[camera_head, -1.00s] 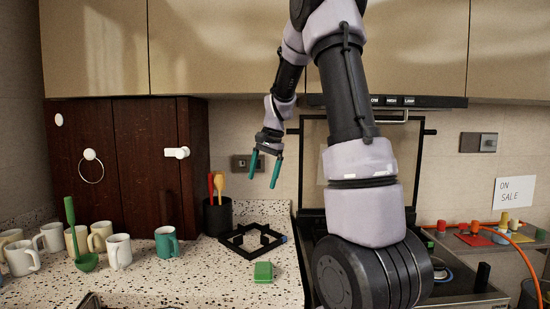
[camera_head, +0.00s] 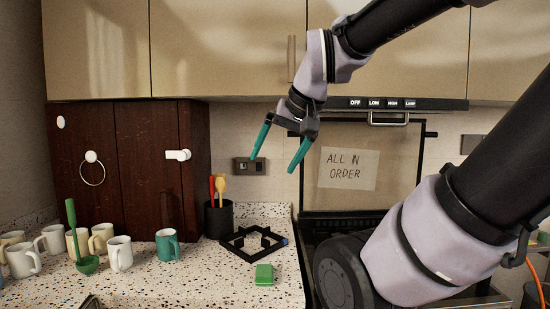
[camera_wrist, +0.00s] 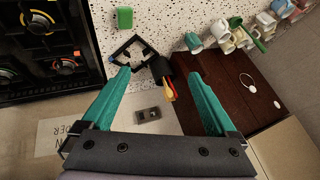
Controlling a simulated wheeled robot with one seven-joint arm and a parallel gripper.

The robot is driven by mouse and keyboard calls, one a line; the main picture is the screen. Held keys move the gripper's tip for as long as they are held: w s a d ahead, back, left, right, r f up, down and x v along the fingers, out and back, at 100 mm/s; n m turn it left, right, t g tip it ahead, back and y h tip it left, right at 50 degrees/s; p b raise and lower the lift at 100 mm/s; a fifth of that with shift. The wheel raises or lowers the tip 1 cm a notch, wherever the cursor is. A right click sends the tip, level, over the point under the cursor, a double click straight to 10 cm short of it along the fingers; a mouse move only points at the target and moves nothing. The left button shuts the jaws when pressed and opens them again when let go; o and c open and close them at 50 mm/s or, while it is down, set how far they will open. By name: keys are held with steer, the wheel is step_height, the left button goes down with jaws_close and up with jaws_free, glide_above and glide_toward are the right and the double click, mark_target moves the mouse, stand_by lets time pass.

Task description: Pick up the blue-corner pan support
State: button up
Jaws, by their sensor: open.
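The pan support (camera_head: 240,248) is a black square frame with inward prongs and a blue corner at its right. It lies flat on the speckled counter, beside the utensil pot. It also shows in the wrist view (camera_wrist: 128,48), where the tip of one finger slightly overlaps its edge. My gripper (camera_head: 274,164) has two teal fingers spread apart with nothing between them. It hangs in the air well above the counter, up and to the right of the pan support in the head view. In the wrist view my gripper (camera_wrist: 160,75) is also open and empty.
A black pot (camera_head: 218,220) with red and orange utensils stands just behind the support. A green block (camera_head: 264,275) lies in front of it. A teal mug (camera_head: 167,245) and several white mugs stand left. The stove (camera_wrist: 45,45) adjoins the counter. A range hood (camera_head: 400,104) is above.

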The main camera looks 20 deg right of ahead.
steer(key=shift+o, duration=0.5)
steer(key=shift+s, duration=0.2)
steer(key=m+g, duration=0.7)
steer(key=m, duration=0.1)
glide_above(266, 241)
steer(key=s, duration=0.1)
step_height(266, 241, down, 21)
steer(key=shift+m+g+h, duration=0.3)
steer(key=shift+m, duration=0.4)
steer(key=shift+w+d+f, duration=0.1)
steer(key=shift+w+f, duration=0.15)
steer(key=shift+f, duration=2.65)
steer(key=shift+w+a+f, duration=0.1)
steer(key=shift+w+f, duration=0.2)
steer(key=shift+f, duration=2.55)
steer(key=shift+w+d+f, duration=0.1)
steer(key=shift+w+f, duration=0.15)
steer(key=shift+f, duration=2.65)
jaws_close()
